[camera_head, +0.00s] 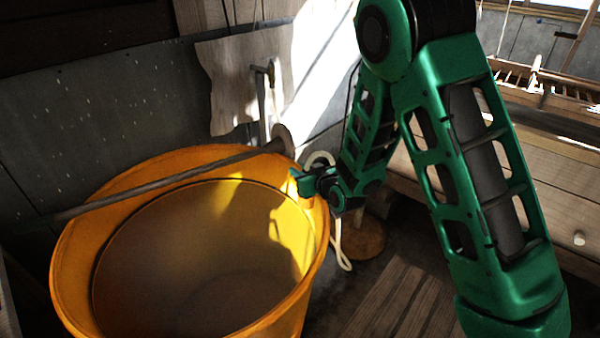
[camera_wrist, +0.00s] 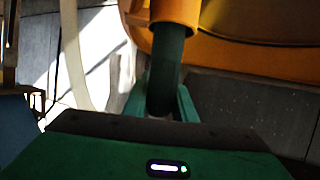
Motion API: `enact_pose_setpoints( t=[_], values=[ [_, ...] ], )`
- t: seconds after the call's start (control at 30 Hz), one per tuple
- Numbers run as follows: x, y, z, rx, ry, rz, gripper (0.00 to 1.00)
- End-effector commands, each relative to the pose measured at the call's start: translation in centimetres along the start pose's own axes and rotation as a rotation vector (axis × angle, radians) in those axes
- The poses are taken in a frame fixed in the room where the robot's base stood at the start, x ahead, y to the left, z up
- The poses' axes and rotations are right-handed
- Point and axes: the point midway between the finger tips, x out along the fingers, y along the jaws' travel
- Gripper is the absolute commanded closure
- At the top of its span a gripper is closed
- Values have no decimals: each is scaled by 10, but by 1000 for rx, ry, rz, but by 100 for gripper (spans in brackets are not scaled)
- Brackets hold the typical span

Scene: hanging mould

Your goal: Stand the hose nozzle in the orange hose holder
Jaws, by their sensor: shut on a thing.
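My gripper (camera_head: 303,183) is at the right rim of a large orange-yellow tub in the head view. In the wrist view, its two green fingers (camera_wrist: 160,98) are shut on a dark green, tube-shaped hose nozzle (camera_wrist: 166,62). The nozzle's far end meets the open end of an orange cylinder (camera_wrist: 176,10), which looks like the hose holder. The nozzle appears to go into it, but I cannot tell how deep. In the head view the nozzle and holder cannot be made out clearly beside the gripper and tub.
The tub (camera_head: 185,160) fills the lower left, with a long grey rod (camera_head: 170,187) lying across its rim. A pale hose (camera_head: 339,245) hangs behind my gripper. A wooden cabinet (camera_head: 560,215) stands at the right, with wooden slats (camera_head: 400,300) on the floor.

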Motion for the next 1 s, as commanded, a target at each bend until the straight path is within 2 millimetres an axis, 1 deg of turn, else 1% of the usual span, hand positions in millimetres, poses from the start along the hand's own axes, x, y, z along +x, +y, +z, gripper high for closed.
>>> enact_pose_setpoints(
  t=[0.27,0.47,0.5,0.57,0.6,0.87,1.0],
  values=[
    [1,0,2,0,2,0,100],
    [3,0,6,0,2,0,100],
    [3,0,7,0,1,0,73],
    [3,0,7,0,2,0,59],
    [3,0,7,0,2,0,57],
    [2,0,6,1,2,0,57],
    [0,0,0,1,3,0,57]
  ],
)
